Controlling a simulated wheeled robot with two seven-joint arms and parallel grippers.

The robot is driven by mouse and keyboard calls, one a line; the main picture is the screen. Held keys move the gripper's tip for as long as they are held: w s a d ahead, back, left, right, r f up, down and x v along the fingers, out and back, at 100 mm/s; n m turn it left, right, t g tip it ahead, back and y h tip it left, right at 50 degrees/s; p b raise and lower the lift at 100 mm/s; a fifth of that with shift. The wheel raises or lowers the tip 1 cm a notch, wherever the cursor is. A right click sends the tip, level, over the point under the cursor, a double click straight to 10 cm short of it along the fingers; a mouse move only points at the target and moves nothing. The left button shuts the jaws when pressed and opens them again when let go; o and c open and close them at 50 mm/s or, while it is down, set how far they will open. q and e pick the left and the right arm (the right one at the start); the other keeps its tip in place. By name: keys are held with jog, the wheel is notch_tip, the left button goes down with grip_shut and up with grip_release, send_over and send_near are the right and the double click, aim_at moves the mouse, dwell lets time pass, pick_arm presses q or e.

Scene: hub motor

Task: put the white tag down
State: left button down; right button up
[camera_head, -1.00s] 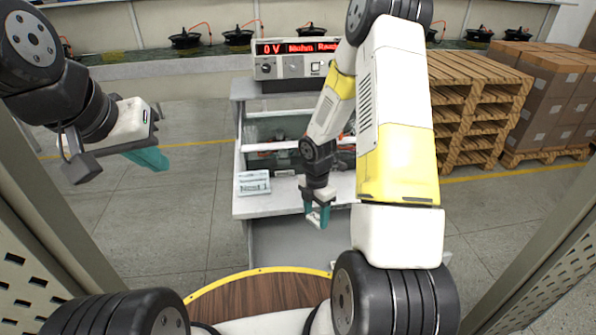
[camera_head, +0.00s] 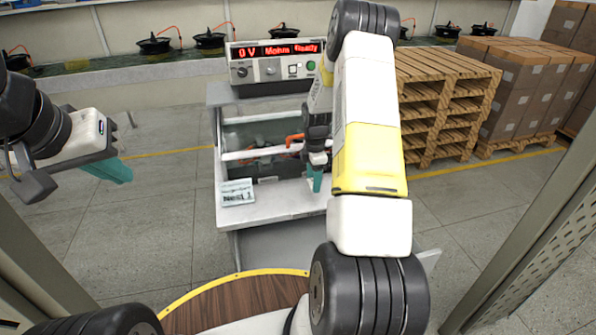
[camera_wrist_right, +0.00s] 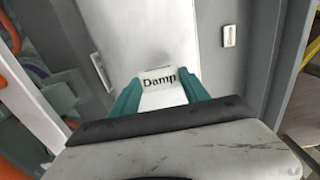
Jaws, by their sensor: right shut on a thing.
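The white tag (camera_wrist_right: 160,82), printed "Damp", is held between the teal fingertips of my right gripper (camera_wrist_right: 161,92) in the right wrist view. My right gripper (camera_head: 314,178) is shut on it above the right part of the white worktop (camera_head: 275,212) in the head view. The tag itself is hard to make out there, and I cannot tell if it touches the surface. My left gripper (camera_head: 112,170) is empty at the left, away from the bench, with its teal fingers seen from the side; its opening is unclear.
A "Nest 1" sign (camera_head: 238,192) lies on the worktop's left. A recessed bay with orange parts (camera_head: 292,141) is behind it. A tester with a red display (camera_head: 275,62) stands at the back. Stacked pallets (camera_head: 445,100) and cartons (camera_head: 530,90) are to the right.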

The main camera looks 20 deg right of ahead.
jog(key=shift+w+d, duration=0.2)
jog(key=shift+w, duration=0.35)
jog(key=shift+f, duration=1.8)
jog(key=shift+f, duration=0.1)
jog(key=o, duration=1.3)
